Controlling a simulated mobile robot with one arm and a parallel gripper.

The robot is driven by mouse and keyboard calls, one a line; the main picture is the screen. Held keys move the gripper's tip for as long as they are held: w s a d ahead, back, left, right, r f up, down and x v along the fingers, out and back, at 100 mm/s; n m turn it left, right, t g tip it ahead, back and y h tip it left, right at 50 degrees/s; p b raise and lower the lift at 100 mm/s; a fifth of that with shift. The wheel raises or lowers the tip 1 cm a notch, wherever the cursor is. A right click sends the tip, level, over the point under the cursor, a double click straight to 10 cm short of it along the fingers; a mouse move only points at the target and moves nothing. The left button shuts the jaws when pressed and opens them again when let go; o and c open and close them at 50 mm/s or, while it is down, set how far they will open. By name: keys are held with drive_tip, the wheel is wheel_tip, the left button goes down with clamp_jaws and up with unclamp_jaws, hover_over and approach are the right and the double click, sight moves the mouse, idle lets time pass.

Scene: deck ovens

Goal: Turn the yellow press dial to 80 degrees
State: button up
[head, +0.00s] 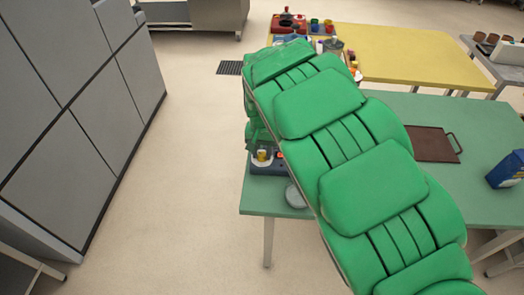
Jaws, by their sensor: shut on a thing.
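The yellow press dial (262,156) shows as a small yellow and white spot on a dark device (268,168) at the left end of the green table. My green arm reaches in from the lower right and bends down over this device. My gripper (261,148) is at the dial, shut on it. The arm hides most of the gripper. The dial's markings and pointer are too small to read, so its angle cannot be told.
A round grey object (294,197) lies near the front edge of the green table (395,107). A brown tray (432,144) and blue container (508,170) stand to the right. A yellow table (420,58) is behind, grey cabinets (75,100) left. The floor between is clear.

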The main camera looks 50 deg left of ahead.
drive_tip(key=m, duration=0.3)
drive_tip(key=shift+m, duration=0.4)
drive_tip(key=m, duration=0.3)
drive_tip(key=shift+m, duration=0.4)
drive_tip(key=m, duration=0.4)
drive_tip(key=shift+m, duration=1.7)
drive_tip(key=o, duration=1)
